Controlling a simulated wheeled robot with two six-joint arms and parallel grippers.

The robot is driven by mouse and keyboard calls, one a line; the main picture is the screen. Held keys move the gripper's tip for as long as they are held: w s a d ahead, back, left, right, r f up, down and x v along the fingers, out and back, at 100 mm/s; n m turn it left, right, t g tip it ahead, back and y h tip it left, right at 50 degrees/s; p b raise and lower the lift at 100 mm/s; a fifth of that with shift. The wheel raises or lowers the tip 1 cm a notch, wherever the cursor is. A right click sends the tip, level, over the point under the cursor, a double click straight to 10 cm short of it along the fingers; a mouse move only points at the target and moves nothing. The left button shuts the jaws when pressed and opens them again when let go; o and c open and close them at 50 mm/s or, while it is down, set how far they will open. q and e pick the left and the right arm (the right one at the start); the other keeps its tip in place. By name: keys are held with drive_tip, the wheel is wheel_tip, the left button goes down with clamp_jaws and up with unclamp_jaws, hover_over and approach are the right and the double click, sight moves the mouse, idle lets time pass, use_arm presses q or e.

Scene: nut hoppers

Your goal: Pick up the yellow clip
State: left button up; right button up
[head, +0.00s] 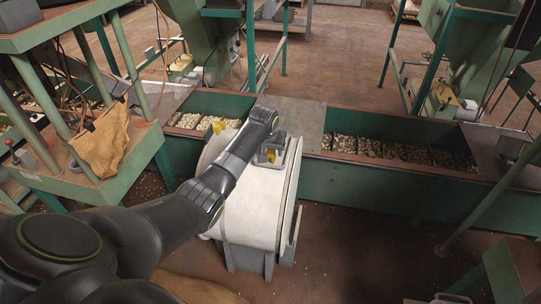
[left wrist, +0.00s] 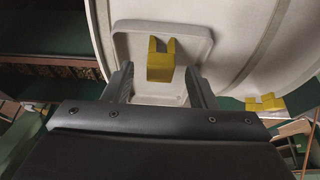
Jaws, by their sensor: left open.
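The yellow clip (left wrist: 160,66) sits on a light grey tray (left wrist: 176,31) on top of a white drum (head: 255,205). In the left wrist view it is a U shape with two upright prongs. My left gripper (left wrist: 160,70) is open, with one finger on each side of the clip and a gap on both sides. In the head view the gripper (head: 276,143) is over the tray, and the clip (head: 270,155) is partly hidden by it. I cannot tell the exact height of the fingers over the tray. My right gripper is not in view.
Another yellow piece (head: 218,126) lies at the drum's left edge, also visible in the left wrist view (left wrist: 265,103). A green trough (head: 390,190) with bins of nuts runs behind the drum. A green machine stand (head: 85,185) with a brown sack (head: 103,142) is at left.

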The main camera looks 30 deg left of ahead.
use_arm(q)
drive_tip(key=shift+x, duration=1.25)
drive_tip(key=shift+c, duration=0.4)
drive_tip(key=c, duration=1)
